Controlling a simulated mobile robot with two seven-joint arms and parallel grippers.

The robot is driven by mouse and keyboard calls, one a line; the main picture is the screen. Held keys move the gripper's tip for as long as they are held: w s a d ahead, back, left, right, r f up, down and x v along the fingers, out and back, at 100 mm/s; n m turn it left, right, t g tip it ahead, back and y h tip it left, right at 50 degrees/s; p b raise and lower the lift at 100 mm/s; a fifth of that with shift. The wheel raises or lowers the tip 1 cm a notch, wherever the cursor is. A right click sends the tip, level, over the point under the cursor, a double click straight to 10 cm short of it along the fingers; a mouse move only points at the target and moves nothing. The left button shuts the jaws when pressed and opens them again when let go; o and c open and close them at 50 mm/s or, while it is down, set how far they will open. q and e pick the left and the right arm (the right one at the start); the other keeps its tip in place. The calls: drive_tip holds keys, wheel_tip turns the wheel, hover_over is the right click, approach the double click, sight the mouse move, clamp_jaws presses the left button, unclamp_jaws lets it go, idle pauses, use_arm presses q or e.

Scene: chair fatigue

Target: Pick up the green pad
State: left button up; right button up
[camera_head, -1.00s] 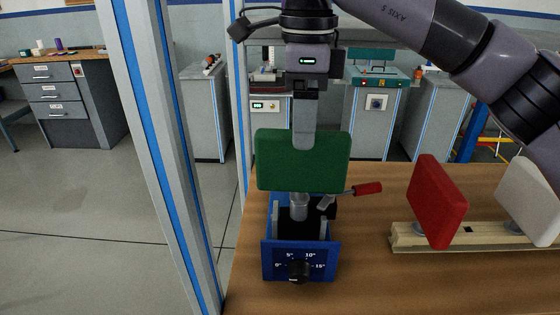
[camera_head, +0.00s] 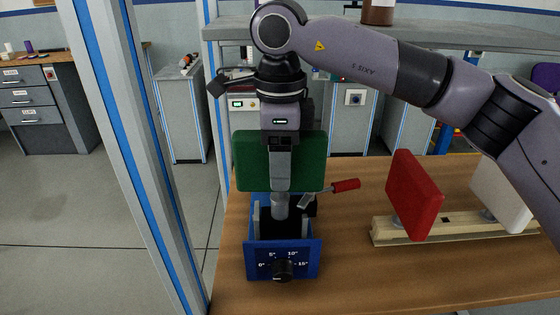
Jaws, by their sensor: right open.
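The green pad (camera_head: 308,160) is a thick upright block on a short metal stem. The stem stands in a blue fixture (camera_head: 284,258) with an angle dial, on the wooden table. My right gripper (camera_head: 280,185) points down in front of the pad and covers its middle. It is open, and I cannot tell whether its fingers touch the pad. My left gripper is not in view.
A red pad (camera_head: 413,195) and a white pad (camera_head: 499,192) stand on a wooden rack (camera_head: 400,234) to the right. A red-handled lever (camera_head: 345,185) sticks out right of the fixture. A grey and blue post (camera_head: 140,160) rises at the left. A grey shelf (camera_head: 450,50) is behind.

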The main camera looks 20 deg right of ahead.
drive_tip(key=shift+f, duration=0.25)
drive_tip(key=shift+c, duration=0.3)
clamp_jaws()
drive_tip(key=shift+r, duration=0.1)
